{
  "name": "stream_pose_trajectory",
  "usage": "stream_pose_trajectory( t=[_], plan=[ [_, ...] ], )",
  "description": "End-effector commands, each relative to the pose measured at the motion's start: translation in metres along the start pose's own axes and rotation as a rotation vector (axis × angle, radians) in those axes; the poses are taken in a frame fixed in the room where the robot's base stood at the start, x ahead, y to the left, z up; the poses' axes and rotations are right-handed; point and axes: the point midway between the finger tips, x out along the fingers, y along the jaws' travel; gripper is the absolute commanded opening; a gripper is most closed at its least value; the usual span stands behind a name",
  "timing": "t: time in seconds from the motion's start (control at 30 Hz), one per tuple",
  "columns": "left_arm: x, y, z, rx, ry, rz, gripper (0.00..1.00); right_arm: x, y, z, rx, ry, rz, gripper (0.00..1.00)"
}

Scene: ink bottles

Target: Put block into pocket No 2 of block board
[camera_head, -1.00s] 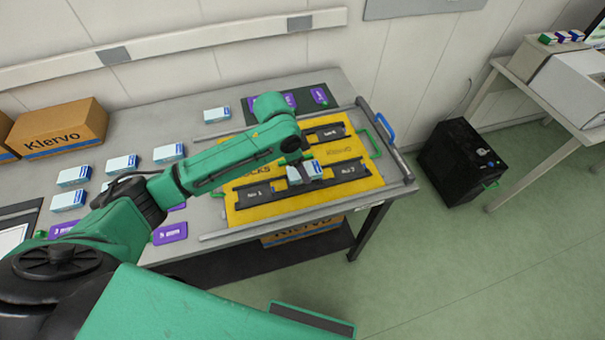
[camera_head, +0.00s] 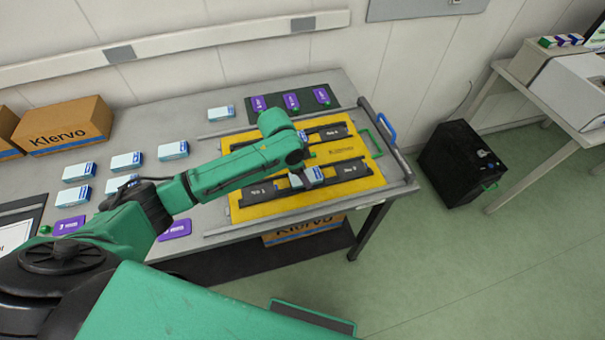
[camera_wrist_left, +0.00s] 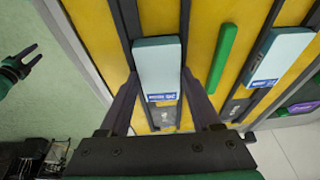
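The yellow block board (camera_head: 236,212) lies on the table and has dark rails with labelled pockets. The front rail carries the No 1 label (camera_head: 262,191) at left and the No 2 label (camera_head: 351,170) at right. A white-and-blue block (camera_head: 314,175) is at this rail between the two labels, also seen in the left wrist view (camera_wrist_left: 158,62). My left gripper (camera_wrist_left: 161,72) has one finger on each side of it, tips against its sides. I cannot tell whether the block is fully seated. My right gripper (camera_wrist_left: 22,64) shows open and empty at the left of the wrist view.
Another block (camera_wrist_left: 280,55) lies on the other rail, beyond a green bar (camera_wrist_left: 222,52). Several white-and-blue boxes (camera_head: 127,161) and purple tags (camera_head: 291,101) lie on the table. A Klervo carton (camera_head: 66,126) stands at the left. A metal rail with a blue handle (camera_head: 386,127) edges the right side.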

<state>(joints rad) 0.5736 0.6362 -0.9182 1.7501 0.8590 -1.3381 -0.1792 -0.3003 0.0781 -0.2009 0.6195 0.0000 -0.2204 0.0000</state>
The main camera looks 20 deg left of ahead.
Motion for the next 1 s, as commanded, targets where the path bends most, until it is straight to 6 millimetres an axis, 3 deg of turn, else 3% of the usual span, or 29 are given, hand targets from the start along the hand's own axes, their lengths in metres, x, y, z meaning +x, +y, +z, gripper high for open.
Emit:
stream_pose_trajectory(
  t=[0.03,0.57,0.67,1.0],
  plan=[
    [0.015,0.011,0.011,-0.002,-0.029,0.031,0.92,0.003,0.0,0.0,0.0,0.0,0.0,0.5],
    [0.011,0.011,0.01,-0.001,-0.03,0.033,0.92,0.003,0.0,0.0,0.0,0.001,0.0,0.5],
    [-0.002,0.011,0.007,0.0,-0.03,0.031,0.92,0.002,0.0,0.001,0.0,0.0,0.0,0.5],
    [-0.097,0.006,0.003,0.002,-0.021,0.021,0.92,0.008,0.002,-0.001,0.001,0.004,0.002,0.5]
  ],
)
